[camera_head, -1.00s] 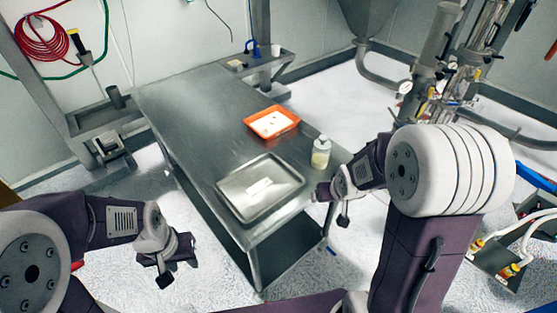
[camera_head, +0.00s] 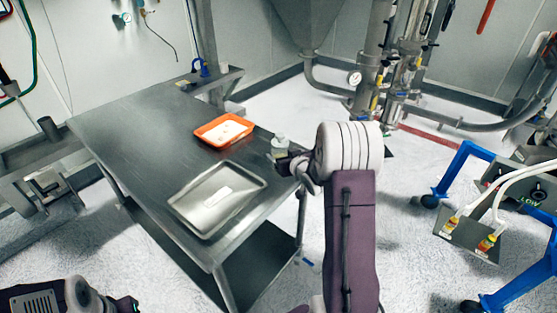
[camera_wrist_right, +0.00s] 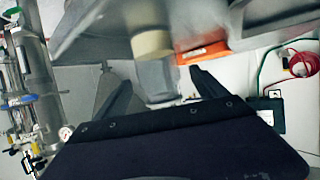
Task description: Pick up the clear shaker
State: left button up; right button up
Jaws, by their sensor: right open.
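The clear shaker (camera_head: 279,147) stands upright near the right edge of the steel table (camera_head: 140,130), with pale powder in its lower part. My right gripper (camera_head: 289,161) is open beside it, at the table's right edge. In the right wrist view, which is upside down, the shaker (camera_wrist_right: 155,72) appears between the two spread fingers of the gripper (camera_wrist_right: 157,88). I cannot tell whether either finger touches it. My left gripper (camera_head: 126,304) is only partly seen at the bottom left, and its jaws are unclear.
An orange tray (camera_head: 205,136) with white contents lies behind the shaker to the left. A metal tray (camera_head: 250,181) with a white item lies at the table's near side. A blue-framed cart (camera_head: 456,172) stands at the right. The table's left part is clear.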

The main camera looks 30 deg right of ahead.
jog(key=x, duration=0.2)
jog(key=shift+w+d+f, duration=0.1)
jog(key=shift+w+f, duration=0.1)
jog(key=shift+w, duration=0.1)
jog(key=x, duration=0.5)
jog(key=shift+d+f, duration=0.1)
jog(key=shift+f, duration=0.2)
jog(key=shift+s, duration=0.15)
jog(key=shift+r, duration=0.1)
jog(key=c, duration=1.6)
jog(key=r, duration=0.3)
jog(key=r+p, duration=0.1)
jog(key=shift+s+d+r, duration=0.15)
jog(key=shift+d+r, duration=0.25)
jog(key=shift+s+d+r+p, duration=0.7)
jog(key=shift+d+r, duration=0.3)
jog(key=shift+d, duration=0.65)
jog(key=shift+s+d+r+p, duration=0.45)
jog(key=shift+s+d+r, duration=0.5)
jog(key=shift+d, duration=0.7)
jog(key=shift+s+d+r+p, duration=0.6)
jog(key=shift+d+r, duration=0.5)
jog(key=shift+d, duration=0.55)
